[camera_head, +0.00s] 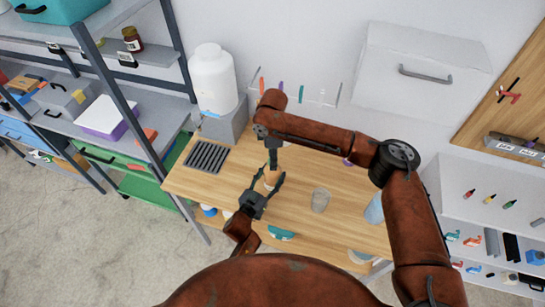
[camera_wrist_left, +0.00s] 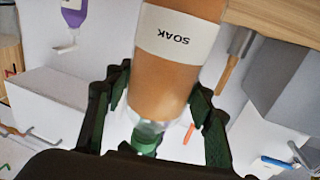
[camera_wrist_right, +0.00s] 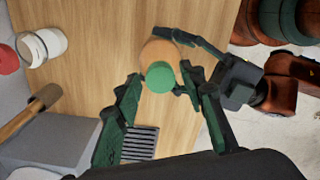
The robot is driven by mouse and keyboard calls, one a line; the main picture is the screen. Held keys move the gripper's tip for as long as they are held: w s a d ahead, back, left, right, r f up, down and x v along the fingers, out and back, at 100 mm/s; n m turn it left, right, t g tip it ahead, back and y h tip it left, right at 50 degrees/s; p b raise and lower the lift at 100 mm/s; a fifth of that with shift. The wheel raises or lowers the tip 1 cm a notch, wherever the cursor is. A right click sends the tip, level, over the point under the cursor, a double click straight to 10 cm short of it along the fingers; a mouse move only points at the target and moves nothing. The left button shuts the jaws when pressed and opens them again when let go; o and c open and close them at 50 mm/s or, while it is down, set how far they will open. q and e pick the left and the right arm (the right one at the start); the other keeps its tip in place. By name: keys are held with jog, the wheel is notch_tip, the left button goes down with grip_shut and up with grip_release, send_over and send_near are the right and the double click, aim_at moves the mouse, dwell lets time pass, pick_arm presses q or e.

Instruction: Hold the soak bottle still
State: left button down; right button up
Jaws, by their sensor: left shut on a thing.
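The soak bottle (camera_head: 271,180) stands upright at the front of the wooden table, mostly hidden by grippers in the head view. In the left wrist view the orange-brown bottle (camera_wrist_left: 165,95) has a white SOAK label and appears upside down, with a green cap (camera_wrist_left: 146,137). My left gripper (camera_head: 267,182) is shut around its body from the front. My right gripper (camera_head: 273,162) points down from above. In the right wrist view its open fingers (camera_wrist_right: 161,76) lie to either side of the cap (camera_wrist_right: 159,76), with small gaps visible; contact is unclear.
A clear beaker (camera_head: 320,199) and a blue container (camera_head: 374,208) stand to the right on the table. A dark slotted rack (camera_head: 206,157) lies left. A white jar (camera_head: 212,80) stands on a grey block (camera_head: 223,124) behind. Shelves flank both sides.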

grip_shut()
jog(key=m, duration=0.5)
jog(key=shift+o, duration=1.4)
grip_release()
jog(key=shift+r, duration=0.15)
notch_tip(320, 180, up, 12)
